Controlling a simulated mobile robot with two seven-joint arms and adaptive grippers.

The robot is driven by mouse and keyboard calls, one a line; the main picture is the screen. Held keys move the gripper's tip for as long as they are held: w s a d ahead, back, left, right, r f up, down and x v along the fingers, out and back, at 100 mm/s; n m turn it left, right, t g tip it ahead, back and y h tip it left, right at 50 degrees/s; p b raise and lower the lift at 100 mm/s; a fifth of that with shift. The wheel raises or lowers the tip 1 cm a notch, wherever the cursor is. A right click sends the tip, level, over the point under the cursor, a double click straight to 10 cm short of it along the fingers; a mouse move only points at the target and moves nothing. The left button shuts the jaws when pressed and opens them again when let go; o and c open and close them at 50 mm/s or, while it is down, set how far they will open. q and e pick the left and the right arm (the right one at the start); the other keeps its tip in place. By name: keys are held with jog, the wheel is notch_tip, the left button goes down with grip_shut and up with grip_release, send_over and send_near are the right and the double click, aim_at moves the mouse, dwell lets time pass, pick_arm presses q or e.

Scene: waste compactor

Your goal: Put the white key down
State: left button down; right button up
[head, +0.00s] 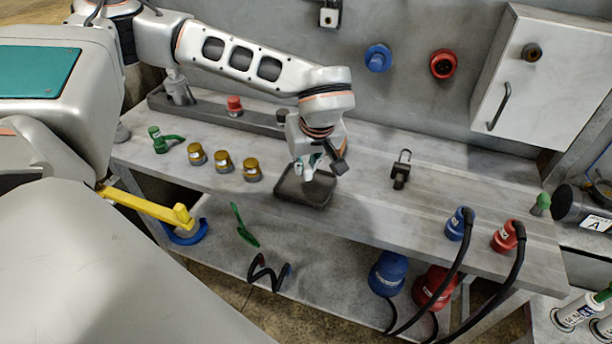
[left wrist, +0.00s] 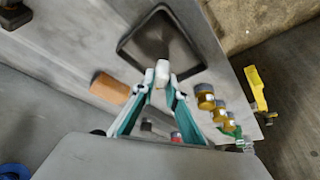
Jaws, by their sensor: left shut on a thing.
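My left gripper (head: 312,166) is above the middle of the workbench, over a dark square tray (head: 297,196). In the left wrist view its two teal-lined fingers (left wrist: 162,88) are shut on a small white piece, the white key (left wrist: 162,70). The key appears against the inside of the tray (left wrist: 137,62). I cannot tell whether the key touches the tray bottom. In the head view the key is small and hard to tell from the fingertips. My right gripper is in neither view.
Several yellow-brown knobs (head: 223,162) and a green one (head: 158,140) stand left of the tray. A black padlock-like piece (head: 401,172) is to the right. An orange cylinder (left wrist: 110,88) lies close to the tray. Blue (head: 459,224) and red (head: 508,237) plugs stand at the right end.

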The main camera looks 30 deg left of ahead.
aim_at(306, 176)
pick_arm(q)
jog(key=shift+f, duration=1.85)
jog(key=c, duration=2)
grip_release()
jog(key=shift+f, duration=0.15)
jog(key=v, duration=1.2)
jog(key=shift+p, duration=0.35)
jog(key=shift+s, duration=0.1)
